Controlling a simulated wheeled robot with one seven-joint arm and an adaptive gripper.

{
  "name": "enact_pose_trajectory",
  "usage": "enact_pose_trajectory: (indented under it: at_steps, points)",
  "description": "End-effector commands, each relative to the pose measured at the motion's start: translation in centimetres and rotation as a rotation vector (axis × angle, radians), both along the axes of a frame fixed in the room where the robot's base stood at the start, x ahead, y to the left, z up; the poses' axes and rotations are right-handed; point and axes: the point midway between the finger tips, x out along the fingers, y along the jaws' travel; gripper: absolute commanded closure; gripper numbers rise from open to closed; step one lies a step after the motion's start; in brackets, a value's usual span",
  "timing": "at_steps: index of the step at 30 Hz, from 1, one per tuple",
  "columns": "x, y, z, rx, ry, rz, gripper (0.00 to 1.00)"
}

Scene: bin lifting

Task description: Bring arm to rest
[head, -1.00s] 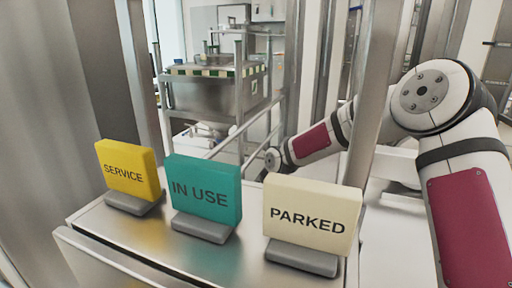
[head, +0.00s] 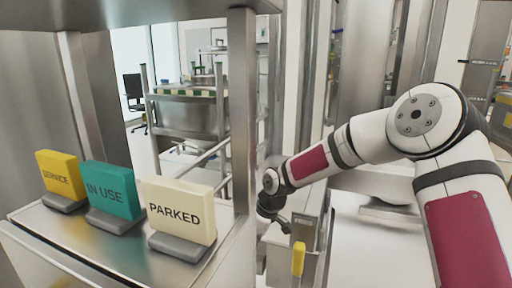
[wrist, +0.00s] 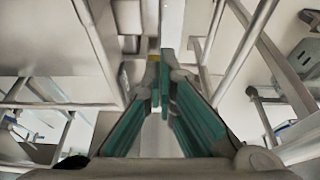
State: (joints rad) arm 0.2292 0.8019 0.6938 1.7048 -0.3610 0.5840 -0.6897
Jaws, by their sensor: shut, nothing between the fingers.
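My arm reaches in from the right in the head view, with white links and dark red panels. Its far end bends down beside a metal post, where the wrist (head: 272,195) is dark and partly hidden. In the wrist view my gripper (wrist: 160,62) shows two teal-padded fingers that come together at the tips. It is shut and holds nothing. A small yellow patch shows at the fingertips, and I cannot tell what it belongs to.
Yellow SERVICE (head: 60,177), teal IN USE (head: 111,192) and cream PARKED (head: 180,209) signs stand on a metal shelf (head: 85,248). A metal post (head: 242,110) rises between them and my arm. A yellow block (head: 298,258) is below my wrist. A metal cart (head: 190,118) stands behind.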

Motion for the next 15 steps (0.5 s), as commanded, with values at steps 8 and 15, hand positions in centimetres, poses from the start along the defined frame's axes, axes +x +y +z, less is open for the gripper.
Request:
enact_pose_trajectory:
  at_steps: [8,15]
  points:
    - [-0.7,-0.9,2.1,-0.031,-0.002,-0.018,1.0]
    - [-2.0,-2.4,5.5,-0.077,-0.002,-0.059,1.0]
